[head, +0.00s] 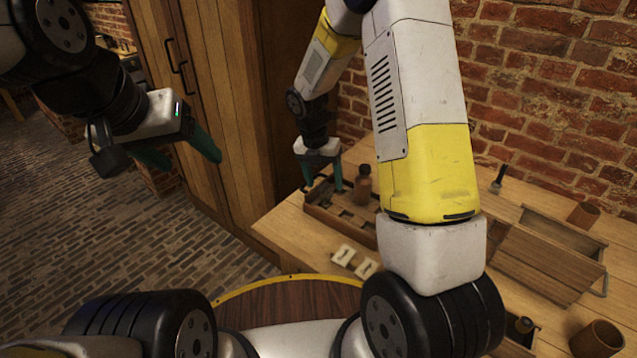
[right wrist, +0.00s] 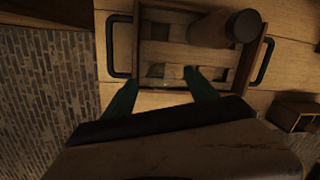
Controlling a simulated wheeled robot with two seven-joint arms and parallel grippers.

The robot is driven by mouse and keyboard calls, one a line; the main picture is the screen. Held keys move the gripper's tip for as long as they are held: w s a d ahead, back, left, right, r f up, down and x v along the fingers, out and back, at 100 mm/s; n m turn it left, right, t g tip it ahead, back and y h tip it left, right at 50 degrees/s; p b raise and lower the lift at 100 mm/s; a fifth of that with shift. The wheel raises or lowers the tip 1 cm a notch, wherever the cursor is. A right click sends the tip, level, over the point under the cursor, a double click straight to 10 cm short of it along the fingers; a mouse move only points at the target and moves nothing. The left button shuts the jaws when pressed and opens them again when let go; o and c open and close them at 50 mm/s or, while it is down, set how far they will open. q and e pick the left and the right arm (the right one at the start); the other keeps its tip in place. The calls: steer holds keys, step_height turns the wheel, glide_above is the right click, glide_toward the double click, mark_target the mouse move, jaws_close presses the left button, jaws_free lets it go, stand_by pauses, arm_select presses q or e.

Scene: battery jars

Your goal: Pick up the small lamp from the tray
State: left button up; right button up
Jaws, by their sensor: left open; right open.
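The wooden tray (head: 322,212) stands on the table under my right arm. It also shows in the right wrist view (right wrist: 143,28), with a dark handle at each end. My right gripper (head: 322,182) is open, its green fingers pointing down at the tray's left end. In the right wrist view the open fingertips (right wrist: 161,80) are at the tray's near edge. A small, faint glassy shape (right wrist: 157,72) lies between them; it may be the small lamp, but it is too dim to be sure. My left gripper (head: 188,158) is open and empty, over the floor at the left.
A brown jar (head: 363,186) stands in the tray, close right of my right gripper. Two pale plates (head: 343,255) lie in front of the tray. A wooden box (head: 545,262) and a round cup (head: 597,340) are at the right. A brick wall (head: 550,90) is behind the table.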

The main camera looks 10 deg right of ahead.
steer(key=shift+d+f, duration=0.15)
steer(key=shift+f, duration=0.55)
jaws_close()
